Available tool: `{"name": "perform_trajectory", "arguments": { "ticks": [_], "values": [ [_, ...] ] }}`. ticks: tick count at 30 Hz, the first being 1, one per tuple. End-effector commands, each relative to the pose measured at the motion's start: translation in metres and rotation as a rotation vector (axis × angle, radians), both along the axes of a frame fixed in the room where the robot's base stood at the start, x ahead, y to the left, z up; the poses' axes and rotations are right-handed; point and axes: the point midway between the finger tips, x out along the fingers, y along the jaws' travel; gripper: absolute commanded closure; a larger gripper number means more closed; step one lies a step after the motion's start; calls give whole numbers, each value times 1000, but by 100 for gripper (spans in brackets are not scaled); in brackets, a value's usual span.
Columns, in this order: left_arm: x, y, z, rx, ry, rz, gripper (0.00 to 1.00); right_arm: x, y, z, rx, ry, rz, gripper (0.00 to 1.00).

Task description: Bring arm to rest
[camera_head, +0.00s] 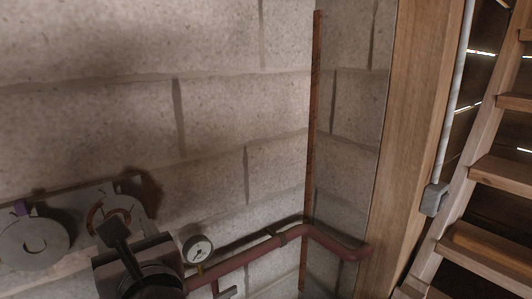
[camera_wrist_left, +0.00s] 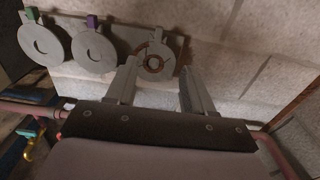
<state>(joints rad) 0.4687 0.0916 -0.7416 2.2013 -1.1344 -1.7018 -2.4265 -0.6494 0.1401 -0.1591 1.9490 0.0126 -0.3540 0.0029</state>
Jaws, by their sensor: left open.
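My left gripper (camera_wrist_left: 158,65) shows in the left wrist view with its two grey fingers apart and nothing between them. It is in front of a wall plate with a round fitting bearing a rusty ring (camera_wrist_left: 155,62); I cannot tell whether it touches. In the head view my left gripper (camera_head: 118,238) is a dark shape at the lower left, close to the same fitting (camera_head: 110,214), partly covering it. My right gripper is in neither view.
Grey discs with a purple tab (camera_wrist_left: 93,50) and a green tab (camera_wrist_left: 41,42) hang beside the fitting. A dial gauge (camera_head: 198,249) and red pipe (camera_head: 262,249) run along the block wall. A wooden post (camera_head: 425,110) and stairs (camera_head: 490,180) stand at right.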

Motion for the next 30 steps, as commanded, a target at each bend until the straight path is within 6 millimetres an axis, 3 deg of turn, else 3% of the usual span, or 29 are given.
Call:
{"name": "perform_trajectory", "arguments": {
  "ticks": [1,7,14,21,30],
  "values": [
    [0,0,0,0,0,0,48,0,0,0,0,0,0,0],
    [24,-11,-81,-339,-25,-149,48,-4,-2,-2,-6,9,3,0],
    [22,-24,-183,-875,-44,-209,48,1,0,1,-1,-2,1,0],
    [-14,-31,-281,-1521,-95,-68,48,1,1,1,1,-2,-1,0],
    [-91,-21,-371,-2286,-307,406,48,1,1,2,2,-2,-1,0]
  ]
}}
